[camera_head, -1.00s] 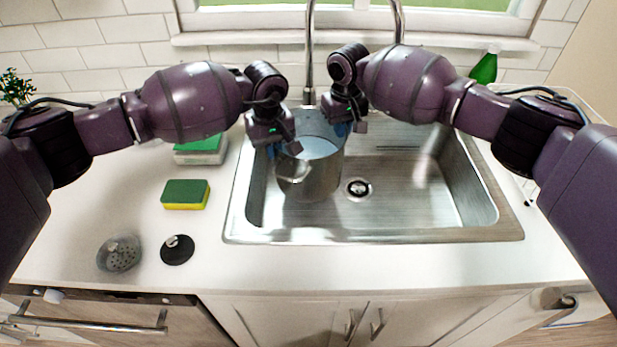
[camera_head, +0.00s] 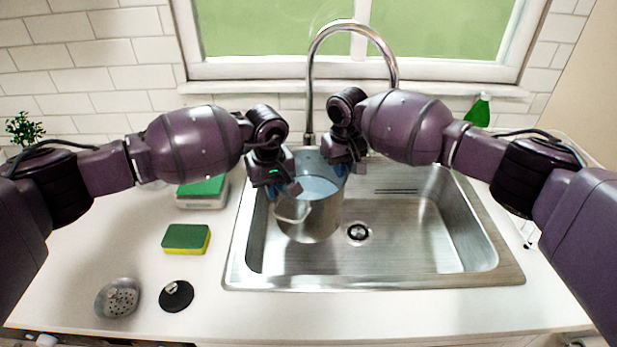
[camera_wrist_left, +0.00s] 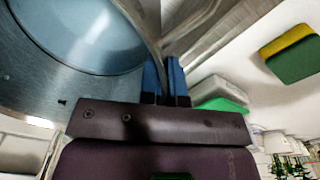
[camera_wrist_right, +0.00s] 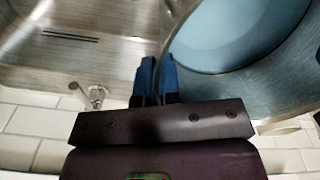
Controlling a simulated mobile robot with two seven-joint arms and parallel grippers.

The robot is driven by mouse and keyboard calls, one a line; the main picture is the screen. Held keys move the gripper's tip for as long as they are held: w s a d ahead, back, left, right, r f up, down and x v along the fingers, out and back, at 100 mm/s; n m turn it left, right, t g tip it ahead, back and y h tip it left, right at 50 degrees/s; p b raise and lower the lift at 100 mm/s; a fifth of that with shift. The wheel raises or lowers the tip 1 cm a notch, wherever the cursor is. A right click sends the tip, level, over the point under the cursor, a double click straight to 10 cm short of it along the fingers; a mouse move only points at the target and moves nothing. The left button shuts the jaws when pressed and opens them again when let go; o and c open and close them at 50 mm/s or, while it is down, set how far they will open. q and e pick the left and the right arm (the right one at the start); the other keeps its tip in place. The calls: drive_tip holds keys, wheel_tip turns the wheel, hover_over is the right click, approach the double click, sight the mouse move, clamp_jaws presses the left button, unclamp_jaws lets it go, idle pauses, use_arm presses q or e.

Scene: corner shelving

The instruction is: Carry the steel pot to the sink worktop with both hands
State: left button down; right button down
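The steel pot (camera_head: 310,220) is upright over the left part of the sink basin, pale blue inside. I cannot tell whether its base touches the basin. My left gripper (camera_head: 285,190) is at the pot's left rim, its blue fingers (camera_wrist_left: 166,80) close together with the rim between them. My right gripper (camera_head: 343,168) is at the back right rim, its fingers (camera_wrist_right: 155,80) likewise closed around the rim. A loop handle (camera_head: 292,214) shows on the pot's front left. The white sink worktop (camera_head: 215,285) surrounds the sink (camera_head: 430,235).
A green-yellow sponge (camera_head: 186,238), a strainer (camera_head: 118,298) and a black stopper (camera_head: 176,296) lie on the left worktop. A green-topped box (camera_head: 203,192) stands behind the sponge. The faucet (camera_head: 310,90) rises behind the pot. A green bottle (camera_head: 480,110) stands at the back right.

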use_arm(q)
drive_tip(key=shift+s+r, duration=0.1)
drive_tip(key=shift+r, duration=0.1)
use_arm(e)
drive_tip(key=shift+r, duration=0.25)
